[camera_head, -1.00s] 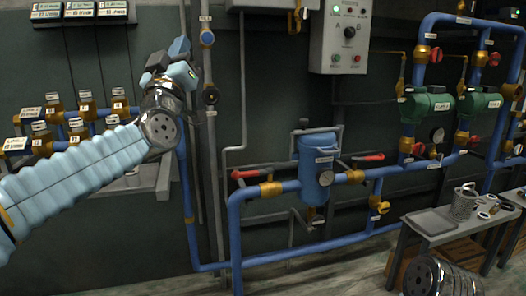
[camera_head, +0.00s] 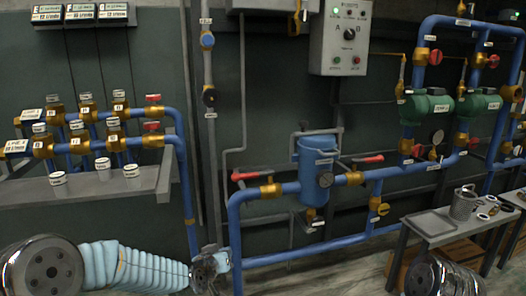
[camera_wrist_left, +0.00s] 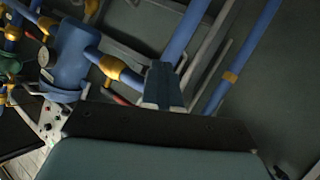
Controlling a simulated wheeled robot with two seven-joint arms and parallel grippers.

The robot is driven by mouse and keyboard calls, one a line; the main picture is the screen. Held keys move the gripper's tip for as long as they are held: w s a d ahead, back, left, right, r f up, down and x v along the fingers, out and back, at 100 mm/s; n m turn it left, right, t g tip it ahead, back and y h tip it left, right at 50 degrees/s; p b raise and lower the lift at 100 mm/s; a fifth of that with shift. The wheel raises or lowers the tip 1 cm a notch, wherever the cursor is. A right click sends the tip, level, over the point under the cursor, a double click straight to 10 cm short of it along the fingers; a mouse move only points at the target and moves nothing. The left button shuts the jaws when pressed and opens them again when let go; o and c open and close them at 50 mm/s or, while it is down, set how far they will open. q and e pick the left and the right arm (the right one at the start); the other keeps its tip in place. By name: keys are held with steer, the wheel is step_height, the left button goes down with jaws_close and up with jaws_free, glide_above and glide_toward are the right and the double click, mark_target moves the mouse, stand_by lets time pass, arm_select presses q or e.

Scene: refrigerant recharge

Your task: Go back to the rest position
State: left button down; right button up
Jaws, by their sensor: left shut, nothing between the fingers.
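My left arm lies low across the bottom left of the head view. Its gripper (camera_head: 212,264) is near the bottom, in front of the blue pipe at the wall. In the left wrist view the gripper's fingers (camera_wrist_left: 164,88) are together and hold nothing. The blue pipes and the blue filter vessel lie beyond them. A metal joint of my right arm shows at the bottom right of the head view. The right gripper itself is out of sight.
The blue filter vessel (camera_head: 312,170) with red-handled valves stands in mid view. A valve manifold (camera_head: 80,145) is above a grey shelf (camera_head: 100,190) at left. A control box (camera_head: 342,38) hangs above. A bench (camera_head: 428,224) with a metal mug (camera_head: 463,204) is at right.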

arm_select(q)
steer(key=s+f+g, duration=0.4)
steer(key=s+f, duration=0.5)
steer(key=f, duration=0.5)
steer(key=s+f+g, duration=0.2)
steer(key=s+f, duration=0.3)
steer(key=s, duration=0.3)
steer(key=s+f+g, duration=0.3)
steer(key=s+f, duration=0.2)
steer(key=s, duration=0.4)
steer(key=s+f+n+g, duration=0.1)
steer(key=s+f+g, duration=0.2)
steer(key=s+f, duration=0.2)
steer(key=s, duration=0.3)
steer(key=shift+s+a, duration=0.25)
steer(key=shift+s, duration=0.1)
steer(key=c, duration=1.8)
jaws_free()
steer(key=shift+w, duration=0.1)
